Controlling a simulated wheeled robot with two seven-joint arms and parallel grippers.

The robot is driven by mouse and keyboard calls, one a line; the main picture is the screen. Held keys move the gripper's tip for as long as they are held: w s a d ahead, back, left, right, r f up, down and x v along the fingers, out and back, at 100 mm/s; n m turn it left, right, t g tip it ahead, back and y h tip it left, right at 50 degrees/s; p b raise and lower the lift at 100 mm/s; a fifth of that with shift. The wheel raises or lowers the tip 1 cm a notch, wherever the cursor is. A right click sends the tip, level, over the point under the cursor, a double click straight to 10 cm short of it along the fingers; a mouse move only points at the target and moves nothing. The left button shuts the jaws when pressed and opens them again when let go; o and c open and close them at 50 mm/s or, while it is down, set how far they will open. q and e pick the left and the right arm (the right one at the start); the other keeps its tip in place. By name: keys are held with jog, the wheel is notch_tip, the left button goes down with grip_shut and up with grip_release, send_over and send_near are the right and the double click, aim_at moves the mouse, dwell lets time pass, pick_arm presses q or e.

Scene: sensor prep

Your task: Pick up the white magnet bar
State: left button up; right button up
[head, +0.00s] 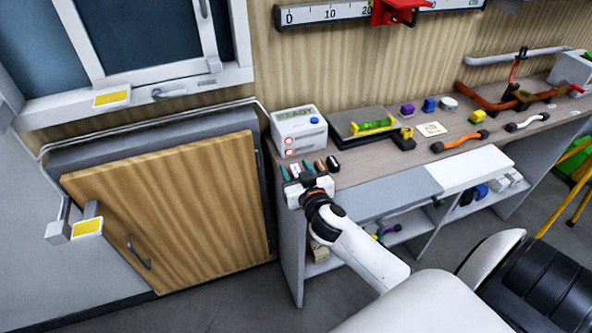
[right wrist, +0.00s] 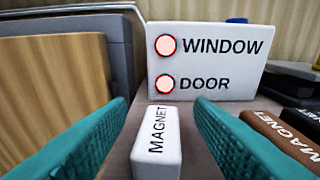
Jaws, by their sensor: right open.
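The white magnet bar (right wrist: 155,148), lettered MAGNET, lies on the bench in the right wrist view, pointing away from me. In the head view the bar (head: 295,171) shows small near the bench's left end. My right gripper (right wrist: 160,115) is open, with one teal finger on each side of the bar and gaps between. It also shows in the head view (head: 297,169), at the bench's front left corner. The near end of the bar is cut off by the wrist picture's lower edge. My left gripper is not in view.
A brown magnet bar (right wrist: 285,138) lies just right of the right finger; a black one (head: 333,163) is beyond it. A white box (right wrist: 207,62) with lit red WINDOW and DOOR lamps stands close behind. A level on a dark block (head: 372,126) is farther right.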

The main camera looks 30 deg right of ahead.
jog(key=shift+x, duration=1.1)
jog(key=shift+s, duration=0.1)
jog(key=shift+c, duration=0.5)
grip_shut()
